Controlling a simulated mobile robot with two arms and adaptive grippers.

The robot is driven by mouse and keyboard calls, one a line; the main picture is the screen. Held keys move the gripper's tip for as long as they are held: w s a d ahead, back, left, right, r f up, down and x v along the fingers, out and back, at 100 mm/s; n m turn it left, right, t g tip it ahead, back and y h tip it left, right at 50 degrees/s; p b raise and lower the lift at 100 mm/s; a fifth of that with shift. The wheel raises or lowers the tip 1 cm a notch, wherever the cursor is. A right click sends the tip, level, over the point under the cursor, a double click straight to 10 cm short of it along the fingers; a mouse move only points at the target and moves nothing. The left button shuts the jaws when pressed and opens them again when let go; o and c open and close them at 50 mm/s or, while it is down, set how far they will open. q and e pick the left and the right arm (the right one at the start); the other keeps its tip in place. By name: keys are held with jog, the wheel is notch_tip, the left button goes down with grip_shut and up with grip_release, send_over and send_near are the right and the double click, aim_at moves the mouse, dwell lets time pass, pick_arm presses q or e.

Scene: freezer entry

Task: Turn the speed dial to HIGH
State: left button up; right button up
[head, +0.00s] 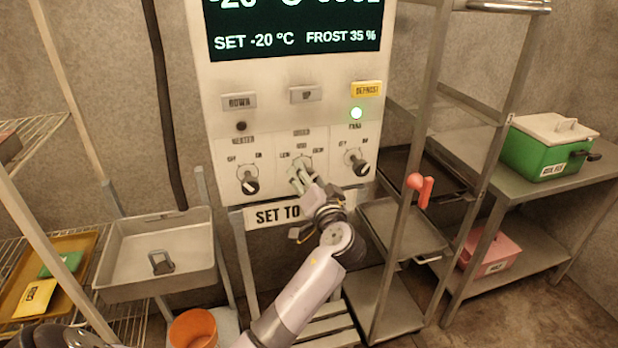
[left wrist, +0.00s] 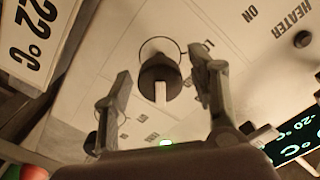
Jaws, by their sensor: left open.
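The control panel (head: 290,75) faces me, with three dials in a row. The middle dial (left wrist: 158,72), the speed dial by its place on the panel, is a dark knob with a white pointer bar. In the left wrist view it sits between my open fingers with gaps on both sides, so the fingers appear not to be closed on it. My left gripper (head: 303,180) is in front of this dial in the head view and hides most of it. The small labels around the dial are too blurred to tell its setting. My right gripper is not in view.
The heater dial (head: 249,181) is to the left and the fans dial (head: 357,162) to the right, both close to my gripper. A green lamp (head: 357,113) is lit above. A metal rack with a red handle (head: 421,188) stands close on the right. A grey basin (head: 158,250) is at left.

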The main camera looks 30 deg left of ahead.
pick_arm(q)
jog(key=v, duration=1.2)
dwell(0.4)
